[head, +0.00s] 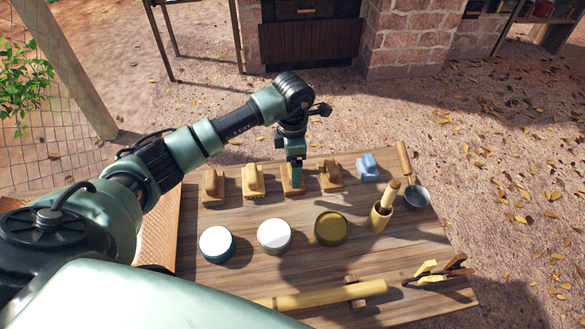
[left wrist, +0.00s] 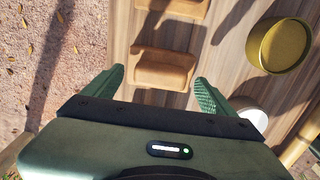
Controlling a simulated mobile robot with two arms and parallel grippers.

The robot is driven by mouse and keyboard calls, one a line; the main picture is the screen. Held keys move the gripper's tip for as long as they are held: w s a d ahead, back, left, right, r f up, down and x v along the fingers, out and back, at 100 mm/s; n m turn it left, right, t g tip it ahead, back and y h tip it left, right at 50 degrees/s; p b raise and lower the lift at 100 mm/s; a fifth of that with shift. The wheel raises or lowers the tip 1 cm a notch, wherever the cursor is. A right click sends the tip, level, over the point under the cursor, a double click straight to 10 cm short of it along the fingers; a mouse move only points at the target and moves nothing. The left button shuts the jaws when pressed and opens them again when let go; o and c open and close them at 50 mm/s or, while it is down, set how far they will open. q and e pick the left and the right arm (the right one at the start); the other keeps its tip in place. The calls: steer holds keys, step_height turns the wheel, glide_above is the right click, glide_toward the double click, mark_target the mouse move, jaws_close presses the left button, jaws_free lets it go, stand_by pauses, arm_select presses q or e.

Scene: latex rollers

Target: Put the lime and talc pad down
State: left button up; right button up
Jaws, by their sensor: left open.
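My left gripper (head: 296,172) is over the third wooden pad (head: 291,188) from the left in the back row on the table. In the left wrist view my left gripper's two green fingers (left wrist: 160,84) are spread apart, with that tan pad (left wrist: 163,70) between and beyond them. The pad appears to rest on the table. I cannot tell whether a finger touches it, nor read any mark naming it the lime and talc pad. Other wooden pads stand in the row: left (head: 213,187), second (head: 253,181) and right (head: 330,177). My right gripper is not in view.
In front of the row stand a white-topped dark tin (head: 216,243), a white-topped pale tin (head: 274,235) and a gold tin (head: 331,228). A blue block (head: 367,166), a ladle (head: 416,195) and a wooden cup (head: 380,216) are to the right. A pale roller (head: 310,297) lies at the front.

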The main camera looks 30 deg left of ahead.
arm_select(q)
step_height(320, 180, up, 10)
steer(key=b, duration=0.2)
stand_by(0.4)
